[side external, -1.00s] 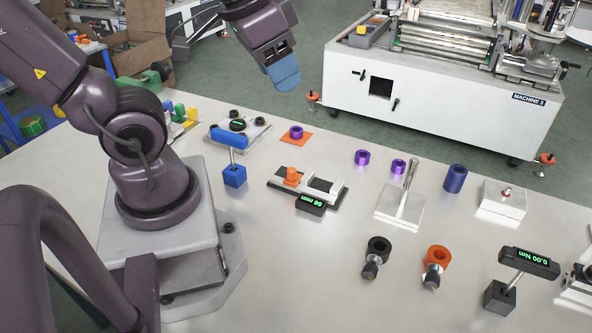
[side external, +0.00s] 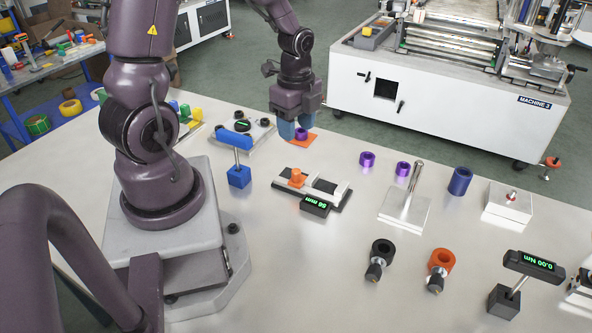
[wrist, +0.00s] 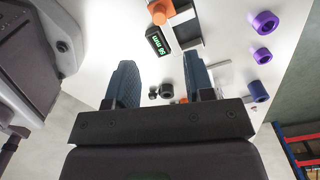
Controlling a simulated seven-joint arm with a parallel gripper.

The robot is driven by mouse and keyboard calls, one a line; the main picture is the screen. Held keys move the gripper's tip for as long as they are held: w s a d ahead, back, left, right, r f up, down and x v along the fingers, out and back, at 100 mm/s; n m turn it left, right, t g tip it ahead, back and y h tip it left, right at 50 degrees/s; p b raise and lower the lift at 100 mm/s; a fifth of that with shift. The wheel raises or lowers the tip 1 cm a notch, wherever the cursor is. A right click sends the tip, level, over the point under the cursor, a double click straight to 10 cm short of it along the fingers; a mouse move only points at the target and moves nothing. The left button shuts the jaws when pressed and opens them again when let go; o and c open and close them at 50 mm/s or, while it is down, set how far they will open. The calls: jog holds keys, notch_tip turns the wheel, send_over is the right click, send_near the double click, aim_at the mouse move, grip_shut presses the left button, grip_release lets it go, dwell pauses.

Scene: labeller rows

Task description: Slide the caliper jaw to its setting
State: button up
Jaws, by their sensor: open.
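The caliper (side external: 328,193) is a dark rail with pale blocks, lying mid-table in the side view. Its orange jaw (side external: 297,177) sits toward the rail's left end. A small black readout (side external: 315,206) on its near side shows green digits in mm, too small to read surely. In the wrist view the orange jaw (wrist: 160,12) and readout (wrist: 158,41) show at the top, beyond the fingers. My gripper (side external: 296,132) points down with blue fingers apart and nothing between them. It is behind the caliper, by the purple ring (side external: 301,133) on an orange square, partly hiding both.
A blue-handled post (side external: 238,177) stands left of the caliper. Purple rings (side external: 367,159), a metal stand (side external: 405,210), a blue cylinder (side external: 460,181) and a white box (side external: 508,202) are to the right. Black (side external: 381,253) and orange (side external: 440,261) ring pieces stand nearer.

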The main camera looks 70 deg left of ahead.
aim_at(296, 170)
notch_tip(296, 170, down, 12)
jog(key=shift+f, duration=0.15)
dwell(0.3)
